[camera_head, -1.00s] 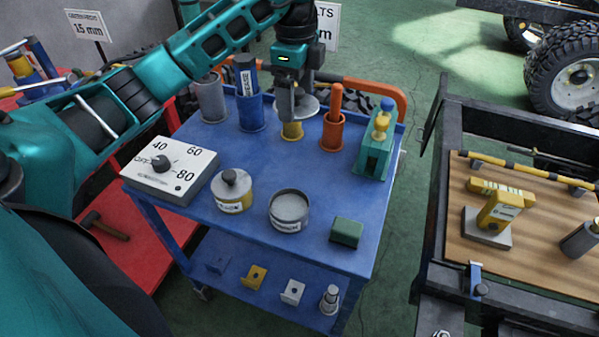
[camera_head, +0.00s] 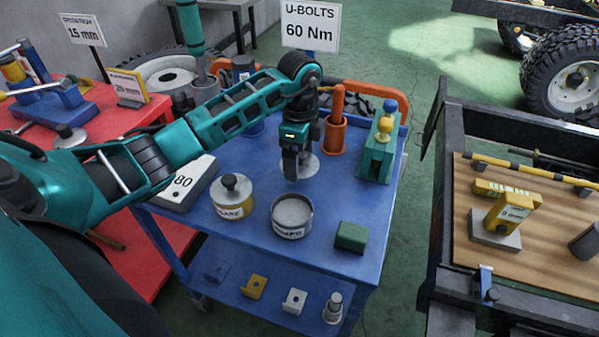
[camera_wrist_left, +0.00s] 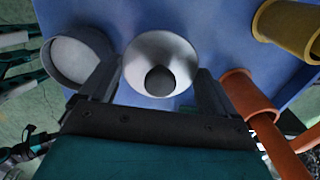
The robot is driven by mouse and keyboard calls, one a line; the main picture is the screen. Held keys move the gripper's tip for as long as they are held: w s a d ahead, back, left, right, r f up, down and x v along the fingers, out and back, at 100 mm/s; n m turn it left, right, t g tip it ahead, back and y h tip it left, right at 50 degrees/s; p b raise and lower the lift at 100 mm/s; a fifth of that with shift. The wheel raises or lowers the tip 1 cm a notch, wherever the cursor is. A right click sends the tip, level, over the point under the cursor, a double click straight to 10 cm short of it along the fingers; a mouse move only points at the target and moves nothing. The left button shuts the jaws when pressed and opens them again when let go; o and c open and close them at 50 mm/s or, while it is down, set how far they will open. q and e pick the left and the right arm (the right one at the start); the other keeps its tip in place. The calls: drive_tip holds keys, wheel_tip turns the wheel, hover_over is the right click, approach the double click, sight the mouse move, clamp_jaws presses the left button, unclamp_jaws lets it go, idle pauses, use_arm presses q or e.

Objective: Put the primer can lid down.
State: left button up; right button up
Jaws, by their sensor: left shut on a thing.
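My left gripper (camera_head: 292,172) is above the blue cart top, behind the open can. It is shut on the lid (camera_head: 308,167), a pale grey disc. In the left wrist view the lid (camera_wrist_left: 160,55) shows between the fingers, with its dark knob toward me. I cannot tell whether the lid touches the cart top. The open grey can (camera_head: 291,217), its label hard to read, stands without a lid in front of the gripper. It also shows in the left wrist view (camera_wrist_left: 82,62). My right gripper is not in view.
A lidded yellow-banded can (camera_head: 232,197) stands left of the open can, a green block (camera_head: 351,237) right of it. An orange holder (camera_head: 334,136) and a teal fixture (camera_head: 377,150) stand behind right. A yellow cup (camera_wrist_left: 290,28) shows in the left wrist view.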

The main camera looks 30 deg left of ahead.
sight(300, 163)
use_arm(q)
drive_tip(key=shift+f, duration=2.5)
drive_tip(key=shift+f+b, duration=0.2)
drive_tip(key=shift+b, duration=0.1)
drive_tip(key=o, duration=0.8)
drive_tip(key=shift+c, duration=0.2)
drive_tip(key=shift+r, duration=0.1)
wheel_tip(300, 163, up, 12)
drive_tip(key=shift+r+p, duration=0.15)
drive_tip(key=shift+p, duration=0.4)
drive_tip(key=shift+s, duration=0.1)
